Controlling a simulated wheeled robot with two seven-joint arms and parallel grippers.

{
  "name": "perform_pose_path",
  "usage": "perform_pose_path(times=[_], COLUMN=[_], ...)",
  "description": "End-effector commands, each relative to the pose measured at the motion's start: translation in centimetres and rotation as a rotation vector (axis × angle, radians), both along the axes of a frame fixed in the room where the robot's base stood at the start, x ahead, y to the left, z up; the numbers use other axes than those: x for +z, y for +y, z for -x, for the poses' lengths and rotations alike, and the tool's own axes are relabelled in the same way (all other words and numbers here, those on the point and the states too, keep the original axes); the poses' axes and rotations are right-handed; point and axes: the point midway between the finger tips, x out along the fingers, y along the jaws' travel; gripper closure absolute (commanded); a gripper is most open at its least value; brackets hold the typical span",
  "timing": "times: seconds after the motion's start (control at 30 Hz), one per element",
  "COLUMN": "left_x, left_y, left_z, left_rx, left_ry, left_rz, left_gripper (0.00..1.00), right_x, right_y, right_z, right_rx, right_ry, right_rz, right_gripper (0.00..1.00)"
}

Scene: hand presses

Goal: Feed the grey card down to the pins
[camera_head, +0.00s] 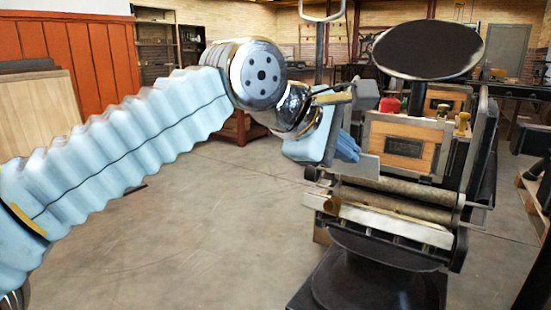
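The hand press (395,215) stands right of centre, with a round dark ink disc (430,50) on top. Its upright bed holds a wooden-framed block (402,146). A flat grey piece (372,168), which may be the grey card, lies along the lower edge of the wooden frame, beside my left gripper. My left gripper (347,152) is at the left side of the press, in front of the bed's edge. Its fingertips are small and partly overlapped, so I cannot tell whether they grip the grey piece. I cannot make out the pins. My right gripper is not in view.
Rollers (395,203) cross the press below the bed. A red knob (389,105) and brass fittings sit near its top edge. Wooden boards (38,112) lean at the left. The concrete floor (220,235) left of the press is clear.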

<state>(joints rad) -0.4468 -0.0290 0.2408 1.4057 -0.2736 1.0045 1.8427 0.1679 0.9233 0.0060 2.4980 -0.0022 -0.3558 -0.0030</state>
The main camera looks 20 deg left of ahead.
Motion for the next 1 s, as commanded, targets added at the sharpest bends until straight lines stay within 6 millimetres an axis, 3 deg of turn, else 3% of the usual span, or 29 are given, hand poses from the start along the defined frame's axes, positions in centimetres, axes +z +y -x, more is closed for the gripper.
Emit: perform_pose_path(times=[0.03, 0.23, 0.47, 1.0], left_x=[-1.2, -1.1, -1.9, -7.3], left_y=[-1.4, -4.3, -4.5, -4.5], left_z=[0.5, 1.4, 1.3, 1.1], left_rx=[-0.042, -0.125, -0.130, -0.129], left_ry=[-0.050, -0.158, -0.164, -0.162], left_rz=[0.008, 0.033, 0.036, 0.036], left_gripper=[1.00, 1.00, 1.00, 1.00], right_x=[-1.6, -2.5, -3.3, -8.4], right_y=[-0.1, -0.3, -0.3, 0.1], right_z=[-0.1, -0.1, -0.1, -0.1], right_rx=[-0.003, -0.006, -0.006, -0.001], right_ry=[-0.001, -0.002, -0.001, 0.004], right_rz=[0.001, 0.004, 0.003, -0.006], right_gripper=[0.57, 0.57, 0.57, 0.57])
